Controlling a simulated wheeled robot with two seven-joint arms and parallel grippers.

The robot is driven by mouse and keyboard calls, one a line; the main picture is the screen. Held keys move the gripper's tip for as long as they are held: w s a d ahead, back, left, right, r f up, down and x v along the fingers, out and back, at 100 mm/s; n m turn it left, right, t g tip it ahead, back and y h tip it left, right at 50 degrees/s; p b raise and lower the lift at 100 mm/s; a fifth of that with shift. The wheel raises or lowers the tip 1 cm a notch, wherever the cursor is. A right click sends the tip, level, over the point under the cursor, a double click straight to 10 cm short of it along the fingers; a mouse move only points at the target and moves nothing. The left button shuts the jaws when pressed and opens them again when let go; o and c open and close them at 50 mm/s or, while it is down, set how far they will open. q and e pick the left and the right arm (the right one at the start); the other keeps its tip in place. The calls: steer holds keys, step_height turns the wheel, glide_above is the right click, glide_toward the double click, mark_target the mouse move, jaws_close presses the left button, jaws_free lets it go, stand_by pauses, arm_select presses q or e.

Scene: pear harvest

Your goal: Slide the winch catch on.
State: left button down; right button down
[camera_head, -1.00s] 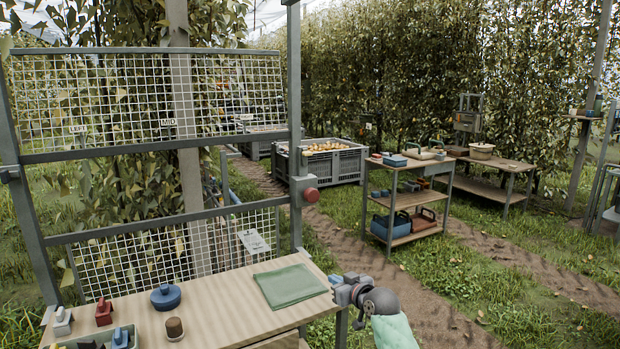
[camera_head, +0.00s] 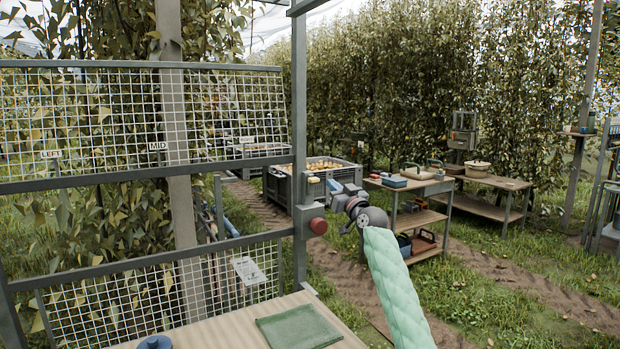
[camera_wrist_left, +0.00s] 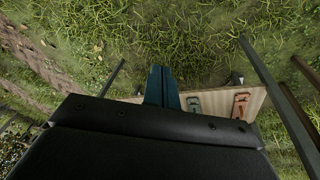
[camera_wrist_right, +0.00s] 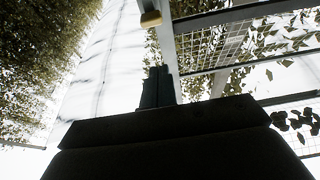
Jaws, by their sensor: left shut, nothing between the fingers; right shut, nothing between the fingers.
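A grey housing with a red round knob (camera_head: 318,226) sits on the upright grey post (camera_head: 299,120) of the mesh frame. Above it, a small pale yellow piece (camera_head: 313,180) shows at the post; I cannot tell whether it is the winch catch. My right gripper (camera_head: 322,187) is shut and empty, close to the right of this piece. In the right wrist view the shut fingers (camera_wrist_right: 157,72) point up, with a tan block (camera_wrist_right: 151,19) beyond their tips, apart from them. My left gripper (camera_wrist_left: 162,70) is shut and empty above grass; the head view does not show it.
The bench (camera_head: 230,330) with a green cloth (camera_head: 298,328) stands below the frame. Mesh panels (camera_head: 90,120) carry LEFT and MID labels. A grey fruit bin (camera_head: 345,177) and a side table (camera_head: 410,185) stand behind.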

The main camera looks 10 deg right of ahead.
mark_target(313, 185)
arm_select(q)
steer(key=shift+w+r, duration=0.1)
steer(key=shift+w, duration=0.1)
arm_select(e)
steer(key=shift+w+r, duration=0.2)
steer(key=shift+r, duration=0.4)
